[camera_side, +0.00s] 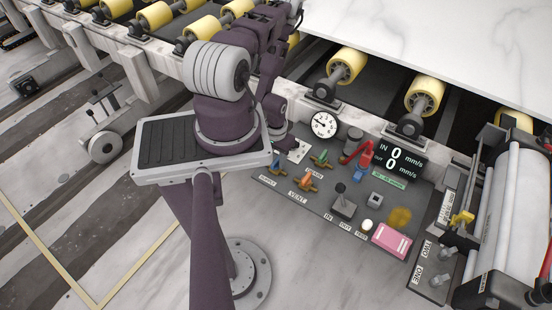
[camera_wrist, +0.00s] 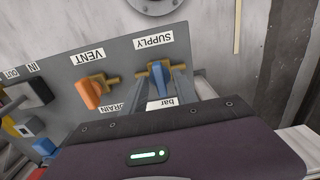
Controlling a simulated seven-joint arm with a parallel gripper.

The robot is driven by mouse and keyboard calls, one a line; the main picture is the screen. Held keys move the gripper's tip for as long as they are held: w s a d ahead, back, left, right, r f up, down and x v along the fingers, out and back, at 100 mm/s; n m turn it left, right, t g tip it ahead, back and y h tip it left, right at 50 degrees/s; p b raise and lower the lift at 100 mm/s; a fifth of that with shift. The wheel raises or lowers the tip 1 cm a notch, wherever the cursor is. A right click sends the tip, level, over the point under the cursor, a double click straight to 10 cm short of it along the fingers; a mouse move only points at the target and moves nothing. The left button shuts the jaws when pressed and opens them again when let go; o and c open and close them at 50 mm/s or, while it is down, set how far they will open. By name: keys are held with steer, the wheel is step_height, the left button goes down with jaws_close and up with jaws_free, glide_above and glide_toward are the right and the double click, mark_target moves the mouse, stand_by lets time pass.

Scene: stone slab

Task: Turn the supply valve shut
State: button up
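The supply valve has a blue handle (camera_wrist: 160,82) on a brass body, below the SUPPLY label (camera_wrist: 154,42) in the wrist view. The handle looks to lie across the brass body. My gripper (camera_wrist: 167,86) is at this valve, with its grey fingers on either side of the blue handle. The fingers look spread; I cannot tell whether they touch the handle.
The orange VENT valve (camera_wrist: 95,92) is close beside the supply valve. A green-handled valve (camera_side: 320,158), a gauge (camera_side: 324,125), a joystick (camera_side: 342,205), a red lever (camera_side: 364,154) and a speed display (camera_side: 397,162) crowd the panel. Yellow rollers (camera_side: 425,95) and the white slab (camera_side: 450,35) are behind.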

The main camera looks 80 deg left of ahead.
mark_target(276, 161)
step_height(276, 161, up, 7)
steer(key=shift+r, duration=0.1)
stand_by(0.3)
